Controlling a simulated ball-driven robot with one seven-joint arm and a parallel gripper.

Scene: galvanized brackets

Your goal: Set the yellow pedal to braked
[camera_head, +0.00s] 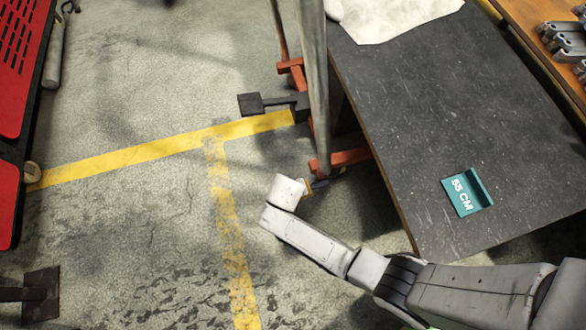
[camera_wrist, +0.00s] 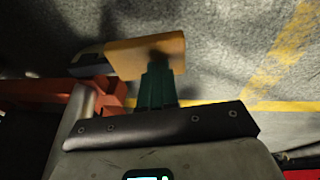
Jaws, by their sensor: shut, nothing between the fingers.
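The yellow pedal (camera_wrist: 140,58) is a flat yellow block on a dark arm beside an orange-red frame in the wrist view. In the head view only a small yellow part of it (camera_head: 319,185) shows, right of my white wrist. My gripper (camera_wrist: 157,74) has dark green fingers, shut and empty. Their tips overlap the pedal's lower edge in the wrist view, near its right end. I cannot tell whether they touch it. In the head view my wrist hides the fingers. The pedal's exact tilt is unclear.
A dark table (camera_head: 440,120) with a teal "55 CM" sign (camera_head: 467,192) stands close on the right. The orange-red frame (camera_head: 345,158) and a grey post (camera_head: 315,80) are near my wrist. A black pedal (camera_head: 252,104) sticks out farther back.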

